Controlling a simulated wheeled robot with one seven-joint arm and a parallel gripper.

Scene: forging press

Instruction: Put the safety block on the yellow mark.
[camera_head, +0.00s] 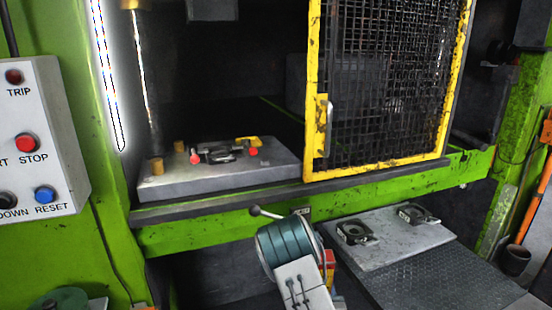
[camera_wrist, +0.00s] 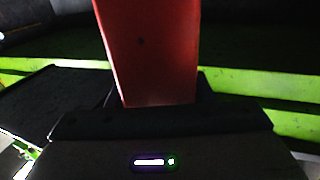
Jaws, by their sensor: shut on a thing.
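In the wrist view, the red safety block (camera_wrist: 150,55) stands up from between the jaws of my gripper (camera_wrist: 160,104), which is shut on it. Its far end runs out of the top of that view. In the head view, my gripper is largely hidden behind my arm's wrist. A small red and yellow piece (camera_head: 328,262) shows just right of the wrist, below the press bed edge; I cannot tell if it is the block. A yellow patch (camera_head: 249,140), likely the mark, lies at the back right of the grey die plate (camera_head: 217,176).
The yellow mesh guard (camera_head: 385,85) covers the right part of the press opening; the left part is open. Dark tooling with red ends (camera_head: 222,153) and brass posts (camera_head: 157,165) occupy the die plate. A side table (camera_head: 400,246) holds two clamp-like parts. A button box (camera_head: 40,140) is at left.

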